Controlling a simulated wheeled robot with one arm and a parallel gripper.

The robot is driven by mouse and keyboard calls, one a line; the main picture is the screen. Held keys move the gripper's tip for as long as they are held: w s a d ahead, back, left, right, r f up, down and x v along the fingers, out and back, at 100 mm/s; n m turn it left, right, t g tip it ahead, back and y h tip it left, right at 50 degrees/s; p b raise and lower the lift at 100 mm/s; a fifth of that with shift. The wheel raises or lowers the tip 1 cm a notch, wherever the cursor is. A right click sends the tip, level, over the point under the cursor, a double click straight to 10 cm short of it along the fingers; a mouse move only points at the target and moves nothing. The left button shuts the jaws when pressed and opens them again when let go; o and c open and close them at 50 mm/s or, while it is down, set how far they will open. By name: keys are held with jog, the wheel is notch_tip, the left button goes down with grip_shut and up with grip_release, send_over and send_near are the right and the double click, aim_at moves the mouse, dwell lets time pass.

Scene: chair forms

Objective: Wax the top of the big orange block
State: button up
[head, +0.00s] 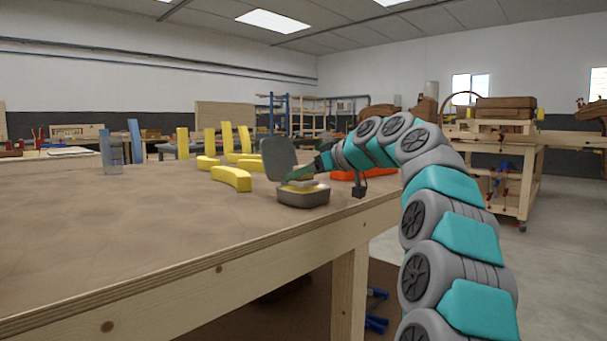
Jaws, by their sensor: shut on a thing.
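An orange block (343,176) lies on the workbench behind my gripper, partly hidden by my arm. A grey tin (303,198) stands near the bench's right end, with its grey lid (279,159) tilted up at the back. My gripper (294,178) points down-left at the tin's opening. It is shut on a small pale thing (299,184) at the tin's mouth. The thing is too small to make out clearly, and I cannot tell whether it touches the tin's contents.
The wooden workbench (120,220) has clear room at the front and left. Blue pieces (136,142) stand farther left. A wooden cart (510,165) is at the right.

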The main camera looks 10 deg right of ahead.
jog(key=shift+f+b, duration=0.7)
jog(key=shift+f, duration=0.05)
dwell(2.1)
jog(key=shift+r, duration=0.1)
jog(key=shift+r+p, duration=2.9)
jog(key=shift+r, duration=0.7)
